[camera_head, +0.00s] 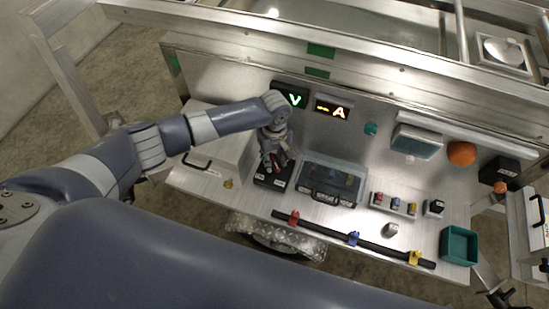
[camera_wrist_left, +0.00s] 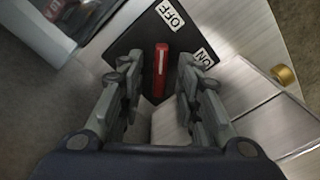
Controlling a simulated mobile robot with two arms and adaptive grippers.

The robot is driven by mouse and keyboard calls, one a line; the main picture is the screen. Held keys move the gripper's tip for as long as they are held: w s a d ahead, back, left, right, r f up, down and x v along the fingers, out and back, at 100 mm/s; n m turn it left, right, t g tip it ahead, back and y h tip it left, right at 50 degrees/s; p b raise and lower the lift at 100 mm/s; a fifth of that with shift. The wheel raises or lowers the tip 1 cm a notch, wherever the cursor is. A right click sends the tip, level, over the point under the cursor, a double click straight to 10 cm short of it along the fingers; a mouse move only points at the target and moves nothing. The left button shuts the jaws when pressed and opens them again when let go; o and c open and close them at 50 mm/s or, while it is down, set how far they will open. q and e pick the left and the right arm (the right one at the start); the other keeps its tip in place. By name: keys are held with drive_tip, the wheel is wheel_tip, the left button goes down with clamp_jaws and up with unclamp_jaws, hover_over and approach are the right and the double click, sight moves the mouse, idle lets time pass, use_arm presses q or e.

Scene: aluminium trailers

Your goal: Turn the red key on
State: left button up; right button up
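The red key (camera_wrist_left: 161,72) stands on a black switch plate (camera_wrist_left: 150,32) with a white OFF label (camera_wrist_left: 169,14) and a white ON label (camera_wrist_left: 205,58). In the left wrist view the key's long side points up toward the OFF label, with ON to its right. My left gripper (camera_wrist_left: 160,64) is open, one finger on each side of the key, with a visible gap on both sides. In the head view my left gripper (camera_head: 273,160) is over the black plate (camera_head: 272,180), which it partly covers. My right gripper is not in view.
A clear-lidded case (camera_head: 330,182) stands just right of the plate. Two lit displays, a green one (camera_head: 291,96) and an orange one (camera_head: 332,110), are on the panel behind. A black bar (camera_head: 325,229) with coloured clips runs along the front.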

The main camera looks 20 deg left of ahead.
use_arm(q)
drive_tip(key=shift+f, duration=0.25)
clamp_jaws()
